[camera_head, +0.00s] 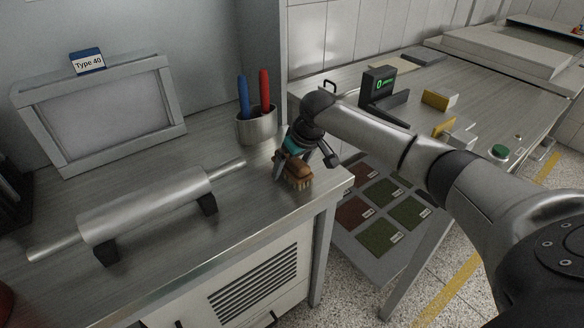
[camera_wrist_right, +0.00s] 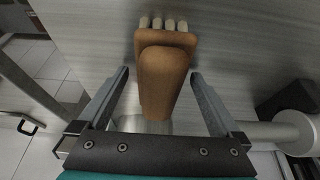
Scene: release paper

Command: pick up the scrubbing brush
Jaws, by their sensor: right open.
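The scrubbing brush (camera_head: 298,174) has a brown wooden back and pale bristles. It lies near the right corner of the metal worktop (camera_head: 225,215) in the head view. My right gripper (camera_head: 301,167) is over it, coming down from above. In the right wrist view the brush (camera_wrist_right: 164,72) reaches between the two fingers of my right gripper (camera_wrist_right: 159,78), with a gap on each side. The right gripper is open. Part of the brush is hidden by the gripper in the head view. My left gripper is not in view.
A metal roller (camera_head: 150,205) on dark supports lies left of the brush. A metal cup (camera_head: 257,125) with a blue and a red handle stands behind it. A framed screen (camera_head: 100,112) stands at the back left. A gap separates this worktop from the right table (camera_head: 420,115).

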